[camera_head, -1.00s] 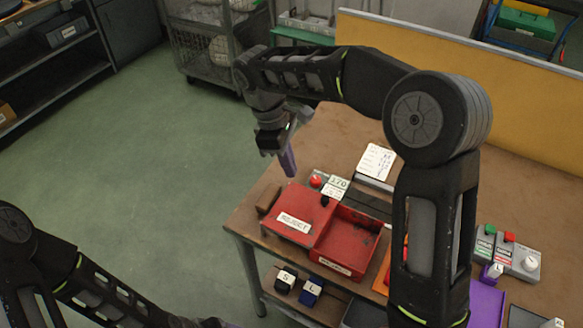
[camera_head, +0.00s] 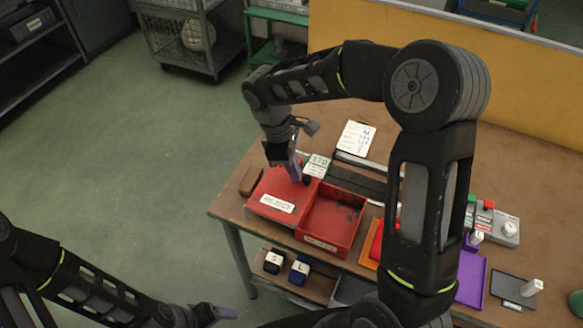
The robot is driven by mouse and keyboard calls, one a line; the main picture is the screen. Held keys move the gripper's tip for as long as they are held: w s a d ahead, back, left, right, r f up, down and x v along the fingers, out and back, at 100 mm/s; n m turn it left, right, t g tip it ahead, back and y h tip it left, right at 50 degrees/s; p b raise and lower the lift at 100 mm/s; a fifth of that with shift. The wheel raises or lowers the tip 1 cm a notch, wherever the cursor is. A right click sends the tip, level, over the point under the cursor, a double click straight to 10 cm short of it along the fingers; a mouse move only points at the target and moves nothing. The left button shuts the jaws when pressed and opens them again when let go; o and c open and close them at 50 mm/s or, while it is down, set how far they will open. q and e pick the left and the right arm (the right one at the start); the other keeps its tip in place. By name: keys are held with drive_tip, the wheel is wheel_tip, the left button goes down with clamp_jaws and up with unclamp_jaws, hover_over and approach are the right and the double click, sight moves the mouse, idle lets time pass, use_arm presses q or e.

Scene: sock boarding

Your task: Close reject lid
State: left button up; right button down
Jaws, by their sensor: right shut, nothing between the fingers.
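The red reject lid (camera_head: 268,190), with a white REJECT label, lies at the left of the red reject bin (camera_head: 345,233) on the table's near left part. The bin is uncovered and its dark inside shows. My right gripper (camera_head: 296,172) is shut and empty, pointing down over the back part of the lid, close to its right edge. I cannot tell whether the fingers touch it. My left gripper (camera_head: 222,313) is low at the bottom of the view, away from the table; its jaw gap cannot be made out.
A brown block (camera_head: 249,181) sits left of the lid. Behind are a 170 display (camera_head: 317,165) and a paper sheet (camera_head: 356,137). A button box (camera_head: 495,222) and purple tray (camera_head: 472,278) stand right of my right arm. Boxes marked S and L (camera_head: 299,270) sit below on a shelf.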

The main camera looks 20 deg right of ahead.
use_arm(q)
drive_tip(key=shift+w+f, duration=0.1)
drive_tip(key=shift+f, duration=0.1)
use_arm(e)
drive_tip(key=s+d, duration=0.9)
drive_tip(key=s, duration=0.1)
drive_tip(key=shift+s, duration=0.1)
use_arm(q)
drive_tip(key=shift+w+a+f+b, duration=0.15)
drive_tip(key=shift+w+a+b, duration=0.15)
drive_tip(key=shift+a, duration=0.1)
drive_tip(key=shift+w+a+f+b, duration=0.15)
drive_tip(key=shift+a+b, duration=0.1)
drive_tip(key=shift+a, duration=0.15)
use_arm(e)
drive_tip(key=w+a+r, duration=0.4)
drive_tip(key=a+r, duration=0.1)
drive_tip(key=r, duration=0.4)
drive_tip(key=shift+a+r, duration=0.25)
drive_tip(key=shift+r, duration=0.15)
drive_tip(key=shift+w, duration=0.1)
